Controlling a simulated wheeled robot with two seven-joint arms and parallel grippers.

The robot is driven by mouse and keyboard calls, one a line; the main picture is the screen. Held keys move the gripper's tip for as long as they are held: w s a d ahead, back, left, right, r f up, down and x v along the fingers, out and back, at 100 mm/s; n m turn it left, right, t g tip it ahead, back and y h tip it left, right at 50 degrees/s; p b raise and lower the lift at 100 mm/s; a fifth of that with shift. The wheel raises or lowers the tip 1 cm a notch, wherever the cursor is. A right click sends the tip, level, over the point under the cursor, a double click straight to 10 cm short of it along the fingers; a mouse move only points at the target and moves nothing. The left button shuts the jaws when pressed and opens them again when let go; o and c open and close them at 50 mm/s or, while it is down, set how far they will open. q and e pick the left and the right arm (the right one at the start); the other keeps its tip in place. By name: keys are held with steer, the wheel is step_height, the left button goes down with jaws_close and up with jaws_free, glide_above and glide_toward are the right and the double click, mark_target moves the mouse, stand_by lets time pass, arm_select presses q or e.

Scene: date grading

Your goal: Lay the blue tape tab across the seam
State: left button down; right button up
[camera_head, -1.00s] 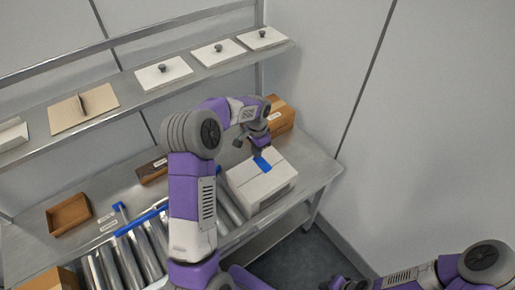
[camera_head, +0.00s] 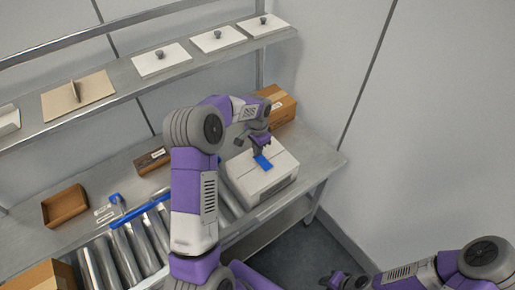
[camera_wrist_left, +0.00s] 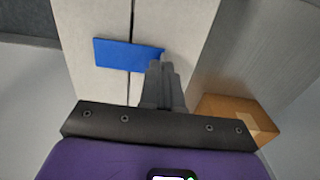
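The blue tape tab (camera_head: 263,162) is at the top of the closed white box (camera_head: 250,182), right of the rollers. In the left wrist view the tab (camera_wrist_left: 118,54) crosses the dark seam (camera_wrist_left: 131,20) between the box's two flaps (camera_wrist_left: 85,20). My left gripper (camera_head: 257,151) is above the box, with its fingers (camera_wrist_left: 164,72) together on the tab's right end. I cannot tell whether the tab touches the box. My right gripper (camera_head: 337,281) is low in the head view, away from the box, too small to read.
A brown carton (camera_head: 277,107) stands behind the white box. An open brown tray (camera_head: 65,207), a small dark box (camera_head: 152,160) and a blue bar (camera_head: 140,215) by metal rollers (camera_head: 122,252) lie left. A shelf (camera_head: 110,85) with white lids runs above.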

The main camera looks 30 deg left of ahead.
arm_select(q)
steer(key=shift+f, duration=0.25)
stand_by(0.3)
steer(key=c, duration=1.3)
jaws_free()
steer(key=shift+c, duration=0.5)
steer(key=shift+r, duration=0.2)
steer(key=shift+r+p, duration=2.5)
steer(key=shift+r, duration=0.9)
